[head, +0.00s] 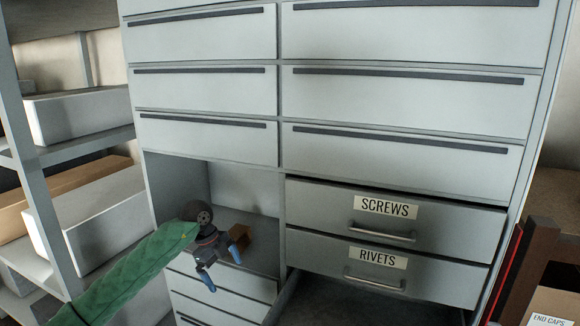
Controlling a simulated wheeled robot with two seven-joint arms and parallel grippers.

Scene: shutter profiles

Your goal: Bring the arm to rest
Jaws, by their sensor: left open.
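My left arm, in a green sleeve, comes in from the lower left. My left gripper (221,269) is open, with blue fingertips and nothing seen between them. It is in front of the open niche (245,190) in the grey cabinet. A small orange-brown block (240,237) shows just behind the gripper in the niche; I cannot tell whether they touch. The SCREWS drawer (460,217) and the RIVETS drawer (440,273) are to the right of the gripper. My right gripper is not in view.
Below the RIVETS drawer is a dark open space (370,304), with a grey panel edge at its left. A shelf rack (30,175) with long boxes (78,113) stands at the left. A box labelled END CAPS (548,319) is at the lower right.

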